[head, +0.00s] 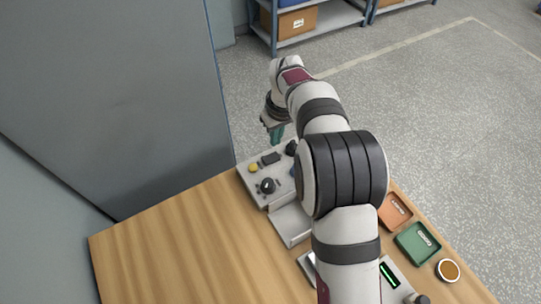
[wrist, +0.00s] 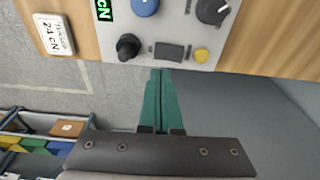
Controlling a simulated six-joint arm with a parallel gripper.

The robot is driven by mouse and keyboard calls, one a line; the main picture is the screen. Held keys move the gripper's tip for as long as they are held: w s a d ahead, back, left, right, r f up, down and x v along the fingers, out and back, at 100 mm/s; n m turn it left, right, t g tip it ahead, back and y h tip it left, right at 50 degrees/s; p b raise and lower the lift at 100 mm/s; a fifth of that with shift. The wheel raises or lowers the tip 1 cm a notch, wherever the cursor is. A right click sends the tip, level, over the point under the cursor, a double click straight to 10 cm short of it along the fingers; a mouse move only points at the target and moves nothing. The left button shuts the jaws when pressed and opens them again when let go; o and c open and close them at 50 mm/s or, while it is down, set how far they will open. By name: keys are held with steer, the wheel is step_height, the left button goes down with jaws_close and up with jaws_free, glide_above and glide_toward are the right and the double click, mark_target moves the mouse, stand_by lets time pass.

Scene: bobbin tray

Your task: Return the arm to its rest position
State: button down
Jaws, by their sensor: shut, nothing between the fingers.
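My gripper (head: 276,135) is at the far end of my arm in the head view, pointing down by the far edge of the grey control panel (head: 257,196). In the wrist view the teal fingers of my gripper (wrist: 161,72) lie side by side, shut with nothing between them. Their tips show just below the panel's edge, near a black rocker switch (wrist: 169,51); I cannot tell the height above it. My arm hides part of the panel and table in the head view.
The panel carries a yellow button (head: 253,168) and a black knob (head: 267,186). On the wooden table (head: 180,240), an orange tray (head: 391,219), a green tray (head: 408,244) and a round brown-topped cup (head: 448,270) stand at right. A tall grey cabinet (head: 120,95) rises at left. The table's left part is bare.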

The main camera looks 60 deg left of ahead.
steer(key=shift+r, duration=0.9)
steer(key=w+d+r+m, duration=0.3)
steer(key=d+r+m, duration=0.1)
steer(key=d, duration=0.6)
steer(key=w+d+r+m, duration=0.2)
steer(key=d+r+m, duration=0.2)
steer(key=d, duration=0.5)
steer(key=w+d+r+m, duration=0.3)
steer(key=d+r+m, duration=0.1)
steer(key=d, duration=0.6)
steer(key=s+d+f+m, duration=0.1)
steer(key=s+d+m, duration=1)
steer(key=s+d, duration=0.5)
steer(key=shift+d+f+m, duration=0.3)
steer(key=shift+d+f, duration=0.05)
steer(key=shift+d, duration=0.35)
